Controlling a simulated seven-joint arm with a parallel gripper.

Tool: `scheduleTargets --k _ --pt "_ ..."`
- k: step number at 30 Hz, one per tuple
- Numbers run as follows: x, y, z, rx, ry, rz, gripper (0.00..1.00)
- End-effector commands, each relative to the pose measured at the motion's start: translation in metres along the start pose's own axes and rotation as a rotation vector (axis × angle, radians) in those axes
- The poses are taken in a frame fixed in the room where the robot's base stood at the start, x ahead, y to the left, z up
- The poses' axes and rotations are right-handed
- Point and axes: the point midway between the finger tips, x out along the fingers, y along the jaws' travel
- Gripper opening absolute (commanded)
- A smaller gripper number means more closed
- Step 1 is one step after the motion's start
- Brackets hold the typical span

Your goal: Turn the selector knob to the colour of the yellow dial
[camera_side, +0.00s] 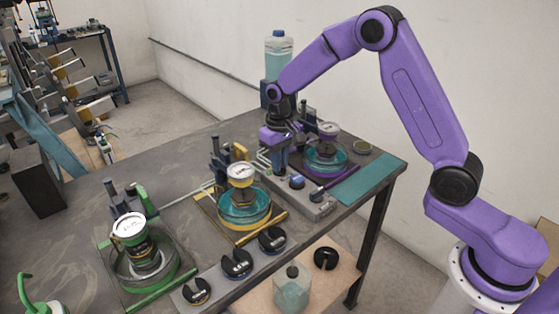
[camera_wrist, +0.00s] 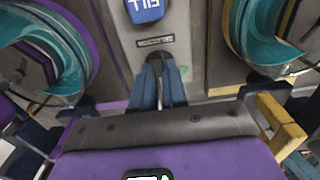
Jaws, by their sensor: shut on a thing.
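My gripper (camera_side: 279,160) is low over the grey panel (camera_side: 314,206) between the purple and yellow stations. In the wrist view its blue fingers (camera_wrist: 158,88) are shut on a small dark piece, which I take to be the selector knob (camera_wrist: 157,66). The fingers hide most of it, so its pointing direction and any colour marks cannot be told. A blue FILL button (camera_wrist: 145,10) sits on the same panel, also in the side view (camera_side: 297,181). The yellow station's round white dial (camera_side: 240,171) stands above a teal bowl (camera_side: 243,205); its reading is too small to tell.
The purple station (camera_side: 327,150) is right of the panel, the green station (camera_side: 140,250) far left. Upright handles (camera_side: 220,155) stand close to my gripper's left. A bottle (camera_side: 279,55) stands behind. A teal mat (camera_side: 367,180) is clear.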

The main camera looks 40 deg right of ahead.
Motion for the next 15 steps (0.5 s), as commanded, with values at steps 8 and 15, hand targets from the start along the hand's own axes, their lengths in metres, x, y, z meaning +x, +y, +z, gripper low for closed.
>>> scheduleTargets --k 8,15 --pt "-0.0008 0.0000 -0.0005 0.005 0.002 0.000 0.00" --pt "-0.0008 0.0000 -0.0005 0.004 0.002 0.000 0.38"
